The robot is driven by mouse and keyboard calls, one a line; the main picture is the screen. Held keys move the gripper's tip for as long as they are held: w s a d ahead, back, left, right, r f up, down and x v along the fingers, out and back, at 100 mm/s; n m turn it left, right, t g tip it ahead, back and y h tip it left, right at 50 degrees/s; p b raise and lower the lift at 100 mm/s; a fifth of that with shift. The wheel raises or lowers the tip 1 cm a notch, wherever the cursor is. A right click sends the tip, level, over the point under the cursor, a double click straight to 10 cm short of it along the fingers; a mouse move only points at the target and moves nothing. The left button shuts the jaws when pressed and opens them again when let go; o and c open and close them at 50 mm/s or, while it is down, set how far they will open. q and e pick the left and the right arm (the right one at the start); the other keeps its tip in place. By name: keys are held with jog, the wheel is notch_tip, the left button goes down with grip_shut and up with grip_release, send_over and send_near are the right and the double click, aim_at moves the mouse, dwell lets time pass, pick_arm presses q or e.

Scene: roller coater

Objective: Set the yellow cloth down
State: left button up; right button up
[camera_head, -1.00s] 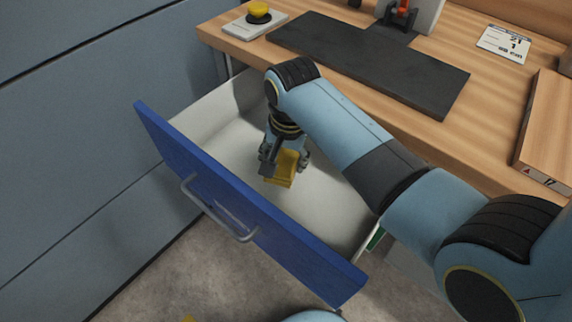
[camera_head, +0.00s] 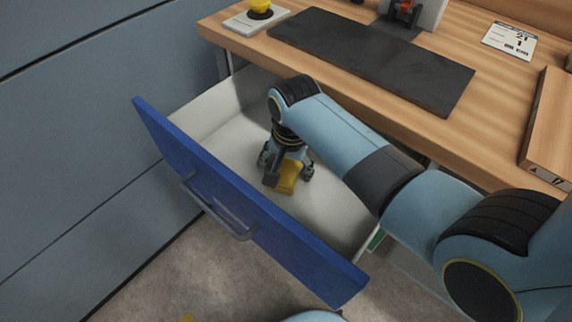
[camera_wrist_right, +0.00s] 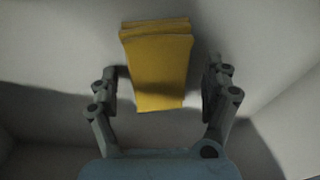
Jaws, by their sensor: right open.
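The yellow cloth (camera_head: 288,177) is a folded block inside the open drawer with the blue front (camera_head: 240,205). It also shows in the right wrist view (camera_wrist_right: 158,70), between the fingers with a gap on each side. My right gripper (camera_head: 285,178) reaches down into the drawer over the cloth, and its fingers are spread open in the wrist view (camera_wrist_right: 162,90). The cloth appears to rest on the white drawer floor (camera_head: 225,140). Part of the cloth is hidden behind the gripper in the head view. My left gripper is not in view.
The wooden desk (camera_head: 330,70) stands behind the drawer, with a dark mat (camera_head: 375,60) on it. A yellow button on a white base (camera_head: 255,18) is at the desk's left end. A date card (camera_head: 510,40) and a wooden box (camera_head: 550,130) are at the right.

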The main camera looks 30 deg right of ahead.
aim_at(290, 173)
notch_tip(290, 173, up, 12)
jog(key=s+p, duration=0.1)
jog(key=p, duration=0.2)
jog(key=shift+s, duration=0.35)
